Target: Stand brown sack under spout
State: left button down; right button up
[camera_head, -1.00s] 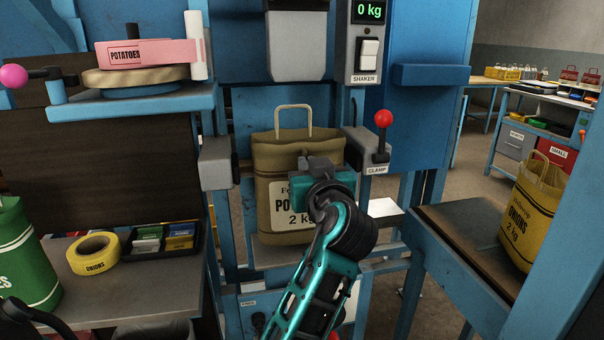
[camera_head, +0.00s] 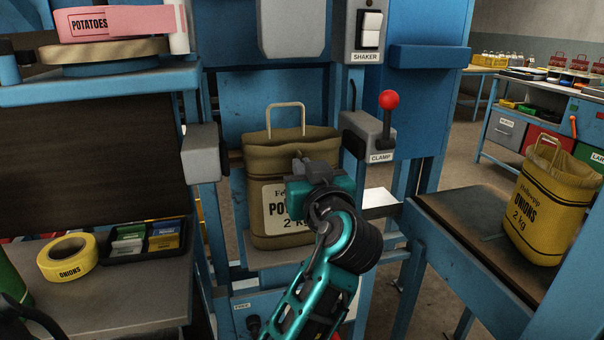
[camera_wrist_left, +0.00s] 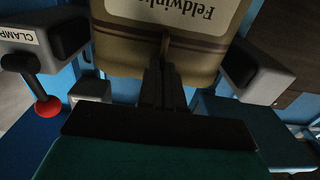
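The brown sack (camera_head: 265,165), marked potatoes 2 kg, stands roughly upright in the blue filling frame, below the grey spout (camera_head: 292,28). Its tan loop handle sticks up at the back. My left gripper (camera_head: 301,162) is at the sack's upper front and covers part of its label. In the left wrist view the fingers (camera_wrist_left: 164,88) are close together with a thin brown strip of the sack (camera_wrist_left: 190,48) between them. The grey clamp jaws (camera_head: 203,153) flank the sack, with small gaps. My right gripper is not in view.
The red-knobbed clamp lever (camera_head: 389,100) is just right of the sack. A yellow onions sack (camera_head: 548,205) stands on the right-hand bench. Yellow tape (camera_head: 67,257) and a black tray (camera_head: 120,250) lie on the left bench. A shelf (camera_head: 100,88) juts out above it.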

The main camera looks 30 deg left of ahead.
pick_arm(q)
jog(key=shift+s+d+r, duration=0.1)
jog(key=shift+r, duration=0.05)
jog(key=c, duration=1.7)
grip_release()
jog(key=shift+f, duration=0.2)
jog(key=shift+c, duration=0.2)
jog(key=o, duration=0.4)
jog(key=shift+o, duration=0.2)
jog(key=shift+r, duration=0.1)
